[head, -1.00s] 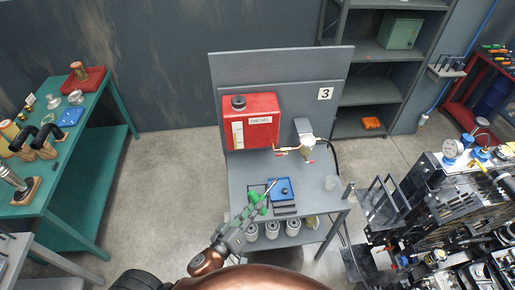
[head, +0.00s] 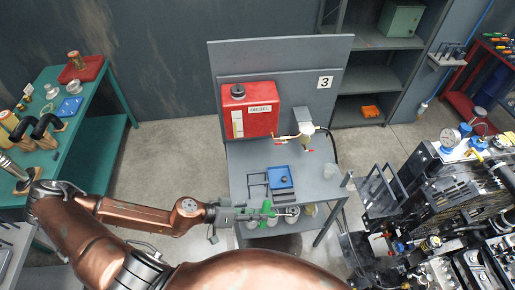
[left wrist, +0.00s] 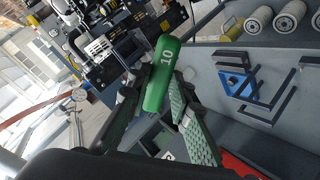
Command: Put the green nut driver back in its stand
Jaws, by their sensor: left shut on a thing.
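The green nut driver (head: 266,209) is in my left gripper (head: 257,213), over the front edge of the grey workbench in the head view. In the left wrist view its green handle (left wrist: 162,75), marked 10, lies between the fingers of my left gripper (left wrist: 158,95), which are shut on it. Its shaft is not clear in either view. I cannot tell for sure which thing is its stand; dark angled brackets (head: 257,193) lie on the bench beside a blue tray (head: 291,178). My right gripper is not in view.
A red diesel tank (head: 250,120) stands at the back of the bench. Several white canisters (left wrist: 258,20) sit on the lower shelf. An engine (head: 455,200) stands at the right and a green table (head: 100,95) at the left. The bench's front right (head: 315,185) is mostly clear.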

